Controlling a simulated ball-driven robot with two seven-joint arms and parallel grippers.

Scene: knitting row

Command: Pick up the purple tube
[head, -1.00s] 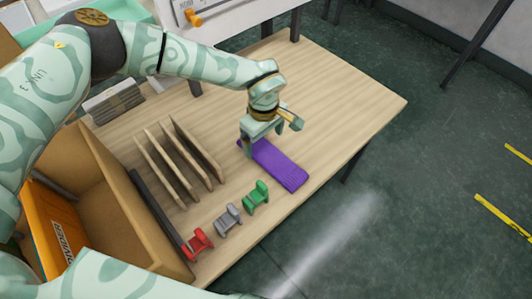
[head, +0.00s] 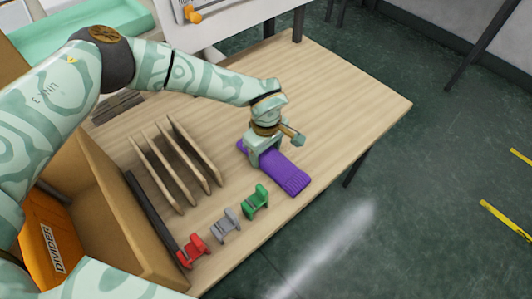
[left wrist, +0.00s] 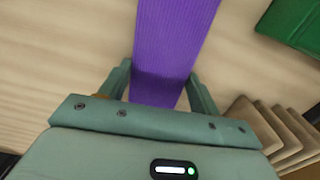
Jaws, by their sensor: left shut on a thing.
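The purple tube (head: 284,173) is a flat, ribbed purple strip lying on the wooden table in the head view. My left gripper (head: 262,162) is over its far part, pointing down, with its fingers on either side of the strip. In the left wrist view the purple tube (left wrist: 172,45) runs between the two fingers of my left gripper (left wrist: 160,88), which is shut on it. The strip still appears to lie on or very near the table top. The part under the palm is hidden. My right gripper is not in view.
Small green (head: 256,201), grey (head: 225,225) and red (head: 192,250) chair-shaped pieces stand in a row nearby. Several upright wooden dividers (head: 178,160) stand left of the gripper. A cardboard box (head: 110,215) is at the left. The table's right part (head: 350,110) is clear.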

